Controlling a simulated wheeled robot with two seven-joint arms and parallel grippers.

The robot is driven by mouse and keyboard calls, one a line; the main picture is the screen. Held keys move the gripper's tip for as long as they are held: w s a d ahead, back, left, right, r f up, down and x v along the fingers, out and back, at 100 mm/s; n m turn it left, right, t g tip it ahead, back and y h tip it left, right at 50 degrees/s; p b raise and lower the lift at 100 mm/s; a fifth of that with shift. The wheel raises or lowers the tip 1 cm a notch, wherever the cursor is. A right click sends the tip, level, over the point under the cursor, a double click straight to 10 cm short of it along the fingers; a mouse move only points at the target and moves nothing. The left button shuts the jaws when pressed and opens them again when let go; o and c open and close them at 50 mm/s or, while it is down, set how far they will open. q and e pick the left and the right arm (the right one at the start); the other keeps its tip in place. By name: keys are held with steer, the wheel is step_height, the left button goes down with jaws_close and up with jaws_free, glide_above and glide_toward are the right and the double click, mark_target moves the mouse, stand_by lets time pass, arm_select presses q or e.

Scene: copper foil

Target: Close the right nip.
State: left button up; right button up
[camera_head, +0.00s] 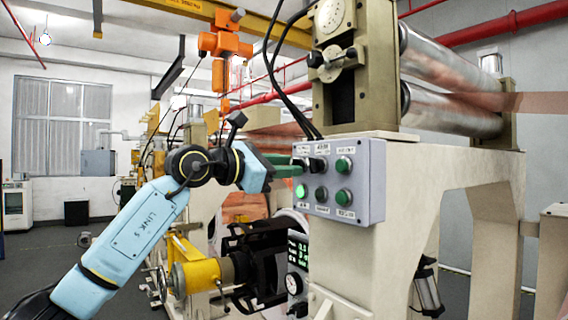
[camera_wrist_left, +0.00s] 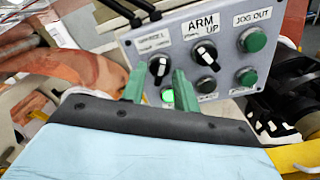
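The grey control box (camera_head: 372,185) is mounted on the cream machine frame, with knobs and green buttons on its face. It fills the middle of the left wrist view (camera_wrist_left: 222,28). There, a black selector knob with a white pointer (camera_wrist_left: 159,68) shows between my left gripper's green fingertips (camera_wrist_left: 159,72). The fingers are apart; I cannot tell whether they touch the knob. In the head view my left gripper (camera_head: 288,166) is at the box's left side. An upper roller (camera_head: 440,60) and lower roller (camera_head: 450,110) lie behind the box. My right gripper is out of view.
A second selector knob (camera_wrist_left: 206,57) labelled ARM UP and a green JOG OUT button (camera_wrist_left: 253,39) are close to the right. A lit green button (camera_wrist_left: 167,96) is below. A yellow-and-black shaft assembly (camera_head: 205,270) stands below my left arm.

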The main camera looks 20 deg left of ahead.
arm_select(q)
jaws_close()
steer(key=shift+n, duration=0.4)
steer(key=n+b, duration=0.1)
steer(key=n, duration=0.9)
steer(key=shift+n, duration=0.7)
jaws_free()
